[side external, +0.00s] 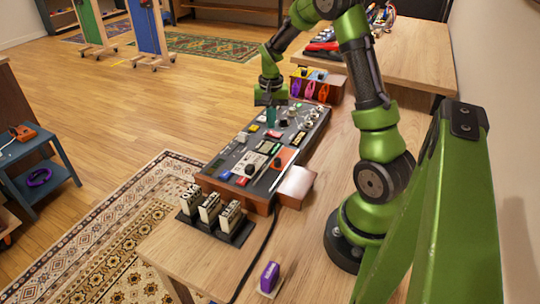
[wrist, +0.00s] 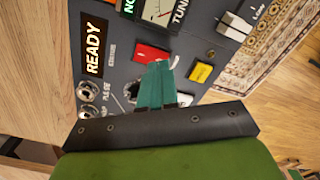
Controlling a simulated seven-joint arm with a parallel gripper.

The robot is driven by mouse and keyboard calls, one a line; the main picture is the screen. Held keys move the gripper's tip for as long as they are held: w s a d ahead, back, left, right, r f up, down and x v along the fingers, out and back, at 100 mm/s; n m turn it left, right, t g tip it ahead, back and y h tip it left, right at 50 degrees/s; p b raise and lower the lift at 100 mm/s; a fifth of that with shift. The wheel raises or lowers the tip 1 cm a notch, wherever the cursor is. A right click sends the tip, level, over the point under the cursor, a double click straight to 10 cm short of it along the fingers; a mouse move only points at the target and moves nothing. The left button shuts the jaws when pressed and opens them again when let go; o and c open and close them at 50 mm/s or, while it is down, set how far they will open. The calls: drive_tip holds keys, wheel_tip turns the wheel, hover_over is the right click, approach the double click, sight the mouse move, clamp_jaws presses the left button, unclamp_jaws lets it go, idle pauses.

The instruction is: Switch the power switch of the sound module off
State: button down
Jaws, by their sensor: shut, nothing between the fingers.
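The sound module is a dark sloped panel (side external: 232,152) with many knobs, switches and coloured labels, on the wooden table in the side external view. Part of its grey face (wrist: 190,40) fills the upper wrist view. My gripper (side external: 271,122) is over the far half of the panel, pointing down. In the wrist view its teal fingers (wrist: 156,72) are shut together and empty, close to the panel near a red piece (wrist: 150,53) and a round control partly hidden behind them. I cannot tell which control is the power switch, or whether the fingertips touch the panel.
A white lever (wrist: 236,25), a yellow piece (wrist: 201,72), a READY display (wrist: 95,45) and metal jacks (wrist: 84,91) surround the fingers. Three cream blocks on a black stand (side external: 232,232) are at the panel's near end. A purple item (side external: 269,276) lies on the near table.

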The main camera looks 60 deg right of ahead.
sight(271, 131)
drive_tip(key=shift+f, duration=0.95)
idle(0.5)
drive_tip(key=shift+r, duration=3.55)
